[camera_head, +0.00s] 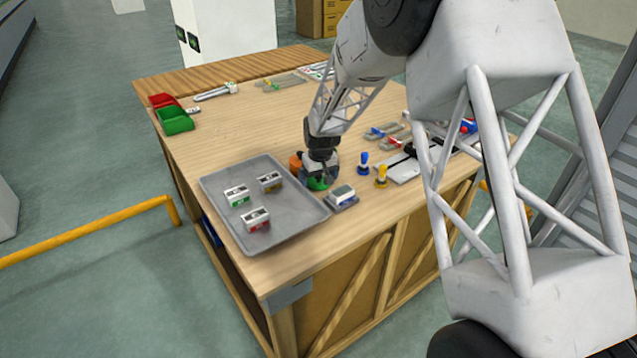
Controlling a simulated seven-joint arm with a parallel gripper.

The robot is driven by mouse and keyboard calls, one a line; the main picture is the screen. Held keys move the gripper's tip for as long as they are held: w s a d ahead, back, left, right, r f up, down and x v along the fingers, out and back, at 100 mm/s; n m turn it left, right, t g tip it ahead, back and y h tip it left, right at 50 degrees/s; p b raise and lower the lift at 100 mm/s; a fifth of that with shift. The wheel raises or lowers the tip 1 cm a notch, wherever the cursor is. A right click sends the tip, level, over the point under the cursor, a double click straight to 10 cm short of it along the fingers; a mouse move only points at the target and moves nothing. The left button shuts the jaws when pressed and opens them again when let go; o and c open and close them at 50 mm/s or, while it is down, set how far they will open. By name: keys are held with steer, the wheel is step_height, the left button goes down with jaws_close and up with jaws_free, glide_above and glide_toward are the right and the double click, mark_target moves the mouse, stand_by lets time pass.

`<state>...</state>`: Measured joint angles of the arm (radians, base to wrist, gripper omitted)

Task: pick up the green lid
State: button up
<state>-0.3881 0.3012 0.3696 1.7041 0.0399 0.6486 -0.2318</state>
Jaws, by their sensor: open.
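The green lid (318,184) is low on the wooden table, just right of the grey tray. My gripper (320,172) is directly above it, pointing down, with its jaws around or just over the lid. The jaws are open. The gripper hides the lid's upper part, so I cannot tell whether the fingers touch it. An orange round thing (296,163) stands close behind and to the left of the gripper.
The grey tray (290,222) holds several small boxy items. Red and green bins (175,122) are at the far left. The table's middle is clear.

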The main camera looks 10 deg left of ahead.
steer(key=shift+c, duration=0.5)
steer(key=c, duration=0.7)
steer(key=shift+r, duration=0.15)
steer(key=shift+r, duration=4.9)
steer(key=w, duration=0.4)
steer(key=w+r, duration=0.1)
steer(key=w, duration=0.8)
steer(key=shift+d+r, duration=0.3)
